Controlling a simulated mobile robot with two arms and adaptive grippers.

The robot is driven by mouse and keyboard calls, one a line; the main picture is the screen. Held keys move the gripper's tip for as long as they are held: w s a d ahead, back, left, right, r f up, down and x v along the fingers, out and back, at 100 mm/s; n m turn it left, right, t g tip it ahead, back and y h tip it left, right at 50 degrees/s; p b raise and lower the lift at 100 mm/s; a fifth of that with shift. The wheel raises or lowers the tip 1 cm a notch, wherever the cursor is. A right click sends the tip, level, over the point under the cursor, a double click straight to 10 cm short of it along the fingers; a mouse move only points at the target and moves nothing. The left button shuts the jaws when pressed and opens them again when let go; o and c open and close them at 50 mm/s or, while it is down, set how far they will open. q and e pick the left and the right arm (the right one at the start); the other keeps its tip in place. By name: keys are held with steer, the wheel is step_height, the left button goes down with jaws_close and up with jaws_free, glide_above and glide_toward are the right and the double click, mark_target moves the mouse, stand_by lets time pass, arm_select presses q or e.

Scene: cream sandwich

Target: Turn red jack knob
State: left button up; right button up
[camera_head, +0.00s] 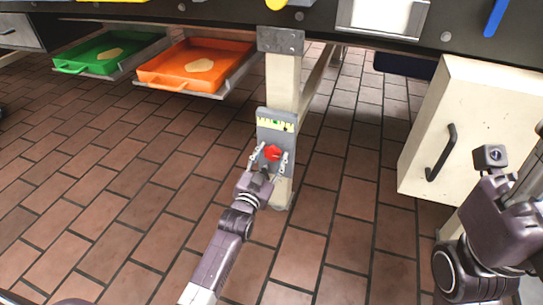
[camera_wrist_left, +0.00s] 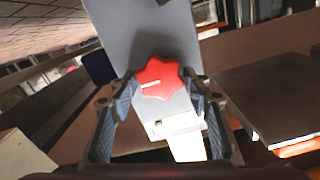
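The red jack knob (camera_head: 271,153) is star-shaped and sits on a grey plate (camera_head: 262,133) on a cream table leg. In the left wrist view the knob (camera_wrist_left: 163,79) shows a white mark on its left side. My left gripper (camera_head: 270,161) is open, with one finger on each side of the knob. In the left wrist view its fingertips (camera_wrist_left: 163,88) are close beside the knob, with small gaps seeming to remain. Whether either finger touches it is hard to tell. Links of my right arm show at the right edge of the head view; its gripper does not show.
A yellow-green scale (camera_head: 280,124) is on the plate above the knob. An orange tray (camera_head: 225,53) and a green tray (camera_head: 132,42) stand at upper left, each holding a flat pale piece. A cream cabinet (camera_head: 480,115) with a black handle stands at right. The brick floor around the leg is clear.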

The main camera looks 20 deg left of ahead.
arm_select(q)
steer(key=c, duration=0.7)
steer(key=shift+o, duration=0.2)
steer(key=shift+n+p, duration=0.3)
steer(key=shift+p, duration=0.15)
